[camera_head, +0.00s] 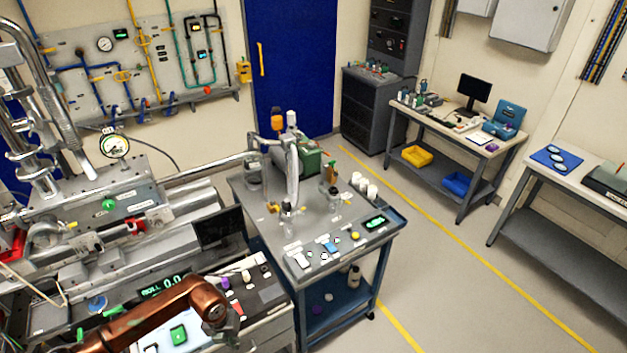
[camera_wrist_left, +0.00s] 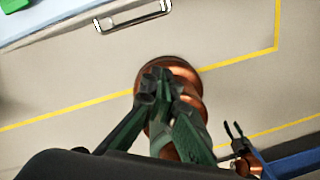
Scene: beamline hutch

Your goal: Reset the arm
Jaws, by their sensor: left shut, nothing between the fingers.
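My left arm (camera_head: 150,316) is copper-coloured and comes in from the lower left of the head view, in front of the bench with the machine. My left gripper (camera_wrist_left: 157,80) shows in the wrist view as dark green fingers brought together, with nothing between them. It is over pale floor, with a round copper part of my own body behind it. I cannot make out its fingertips in the head view.
A grey trolley (camera_head: 272,215) with glassware and a control panel stands right of the machine. A dark monitor (camera_head: 219,229) stands left of it. In the wrist view, a cabinet handle (camera_wrist_left: 133,18) is at the top. Floor with yellow lines (camera_head: 470,235) is clear at right.

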